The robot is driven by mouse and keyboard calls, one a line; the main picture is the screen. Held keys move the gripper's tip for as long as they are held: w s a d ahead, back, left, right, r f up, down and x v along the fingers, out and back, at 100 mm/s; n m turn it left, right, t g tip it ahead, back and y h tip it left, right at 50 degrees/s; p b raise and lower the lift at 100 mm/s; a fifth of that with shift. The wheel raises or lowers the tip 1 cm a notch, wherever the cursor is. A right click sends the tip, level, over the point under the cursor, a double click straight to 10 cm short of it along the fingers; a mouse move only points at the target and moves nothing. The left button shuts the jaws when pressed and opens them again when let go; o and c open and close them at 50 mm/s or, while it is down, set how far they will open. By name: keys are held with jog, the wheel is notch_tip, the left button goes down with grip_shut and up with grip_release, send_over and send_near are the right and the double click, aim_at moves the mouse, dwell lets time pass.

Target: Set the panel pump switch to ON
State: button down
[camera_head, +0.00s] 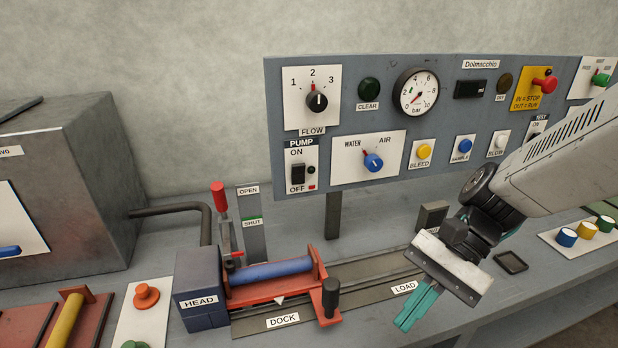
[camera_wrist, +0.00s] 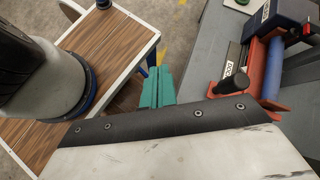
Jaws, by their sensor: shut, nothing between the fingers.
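The pump switch (camera_head: 298,173) is a small black rocker on a white plate headed PUMP, at the lower left of the grey panel (camera_head: 348,78). ON is printed above the rocker and OFF below it. A small red mark sits beside OFF and a small dark round spot beside the rocker; which way the rocker is pressed is too small to tell. My gripper (camera_head: 408,316), with teal fingers, is shut and empty. It is low near the LOAD label, right of and well away from the switch. The fingers also show in the wrist view (camera_wrist: 157,88); the switch does not.
The WATER/AIR knob (camera_head: 373,162) and FLOW knob (camera_head: 316,101) are close to the switch. Below stand a red-handled lever (camera_head: 219,199) and the dock (camera_head: 270,292) holding a blue roller (camera_head: 272,270). A grey cabinet (camera_head: 70,190) stands at left. A wooden-topped table (camera_wrist: 118,40) shows in the wrist view.

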jog(key=w+a+m+y, duration=0.5)
jog(key=a+m+y, duration=0.1)
jog(key=m, duration=0.2)
jog(key=w+d+m+t+y, duration=0.1)
jog(key=w+m+t+y, duration=0.3)
jog(key=w+m+t, duration=1.1)
jog(key=w+m, duration=0.1)
jog(key=m, duration=0.7)
jog(key=shift+w+r, duration=0.3)
jog(key=shift+w, duration=0.1)
send_near(293, 169)
jog(key=s+a, duration=0.1)
jog(key=a, duration=0.3)
jog(key=shift+w+a+r, duration=0.15)
jog(key=shift+w, duration=0.45)
jog(key=shift+w+a+r, duration=0.2)
jog(key=shift+w, duration=0.4)
jog(key=shift+w+a+r, duration=0.15)
jog(key=shift+w, duration=0.45)
